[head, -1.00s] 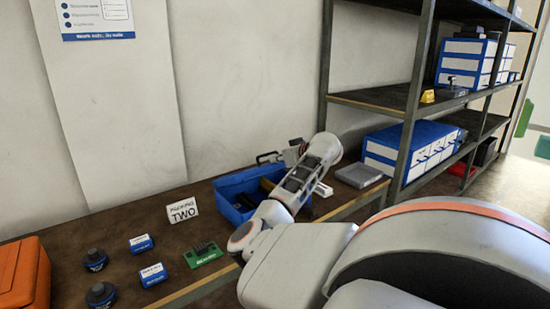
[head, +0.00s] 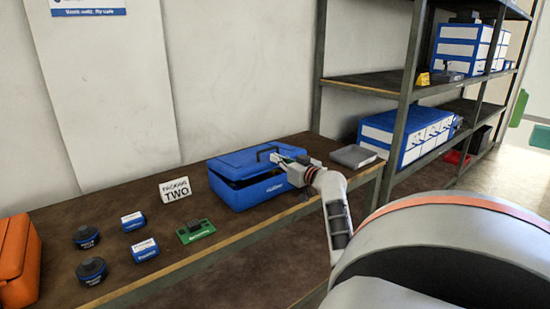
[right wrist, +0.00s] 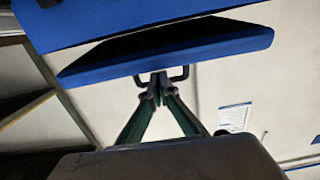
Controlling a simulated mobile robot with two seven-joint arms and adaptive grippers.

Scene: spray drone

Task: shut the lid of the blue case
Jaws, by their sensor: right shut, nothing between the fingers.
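The blue case (head: 265,193) stands on the brown table against the wall. Its blue lid (head: 238,160) is tilted down over the box, with a dark gap between lid and box at the front. A dark handle shows on the lid. My right gripper (head: 278,159) is at the lid beside the handle. In the right wrist view, the right fingertips (right wrist: 157,92) are together at the dark handle on the lid (right wrist: 200,51); I cannot tell whether they press on it. Nothing shows between them. My left gripper is not in view.
An orange case (head: 18,262) is at far left. A grey flat box (head: 353,156) and metal shelf post (head: 405,110) stand to the right.

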